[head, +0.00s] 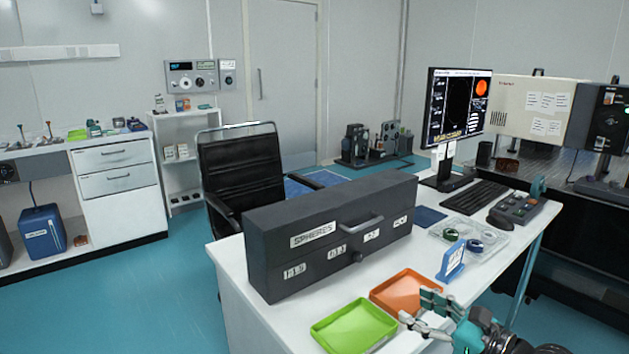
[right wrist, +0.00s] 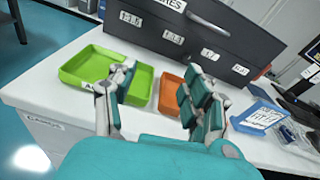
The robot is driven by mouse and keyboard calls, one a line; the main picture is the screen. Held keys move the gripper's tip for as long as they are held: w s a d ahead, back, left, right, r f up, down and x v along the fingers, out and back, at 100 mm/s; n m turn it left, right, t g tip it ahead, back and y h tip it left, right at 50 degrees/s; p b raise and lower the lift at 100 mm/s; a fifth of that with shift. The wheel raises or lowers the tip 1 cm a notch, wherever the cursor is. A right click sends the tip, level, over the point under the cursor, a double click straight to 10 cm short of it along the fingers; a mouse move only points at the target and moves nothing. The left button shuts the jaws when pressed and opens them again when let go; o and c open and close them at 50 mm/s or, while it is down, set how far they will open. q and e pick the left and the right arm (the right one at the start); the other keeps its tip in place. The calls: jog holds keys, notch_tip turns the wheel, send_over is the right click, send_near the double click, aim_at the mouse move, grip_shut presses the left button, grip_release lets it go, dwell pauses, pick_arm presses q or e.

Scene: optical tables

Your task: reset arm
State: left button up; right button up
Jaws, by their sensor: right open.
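My right gripper (head: 420,314) is at the lower right of the head view, above the front edge of the white desk. Its fingers are apart and nothing is between them. In the right wrist view the right gripper (right wrist: 158,95) is open in front of the green tray (right wrist: 88,68) and the orange tray (right wrist: 172,92). Both trays look empty; the green tray (head: 353,327) and orange tray (head: 403,290) also show in the head view. My left gripper is in neither view.
A dark case labelled SPHERES (head: 330,235) stands on the desk (head: 240,290) behind the trays. A blue sign (head: 452,262), clear dishes (head: 470,236), a control box (head: 523,208), a keyboard (head: 475,197) and a monitor (head: 457,110) stand to the right. A black chair (head: 240,165) is behind the desk.

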jog(key=s+r+m+t, duration=0.4)
jog(key=r+m+t, duration=0.25)
jog(key=m, duration=0.75)
jog(key=s+d+f+m+g+h, duration=0.4)
jog(key=f+m+h, duration=0.35)
jog(key=m, duration=0.45)
jog(key=s+d+f+m+g+h, duration=0.1)
jog(key=s+d+f+m+h, duration=0.2)
jog(key=d+f+m+h, duration=0.55)
jog(key=s+a+f+m+g+y, duration=0.35)
jog(key=s+a+f+g, duration=0.25)
jog(key=s+f, duration=0.3)
jog(key=s+a+f+m+g+y, duration=0.3)
jog(key=s+a+f+m+g, duration=0.25)
jog(key=s, duration=0.55)
notch_tip(320, 180, down, 27)
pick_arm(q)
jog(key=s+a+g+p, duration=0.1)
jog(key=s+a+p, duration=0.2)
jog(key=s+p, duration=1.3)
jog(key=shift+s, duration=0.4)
pick_arm(e)
jog(key=s+d+n+g, duration=0.1)
jog(key=s+d+g, duration=0.1)
jog(key=s, duration=1.5)
jog(key=shift+s+d, duration=0.25)
jog(key=shift+d, duration=0.3)
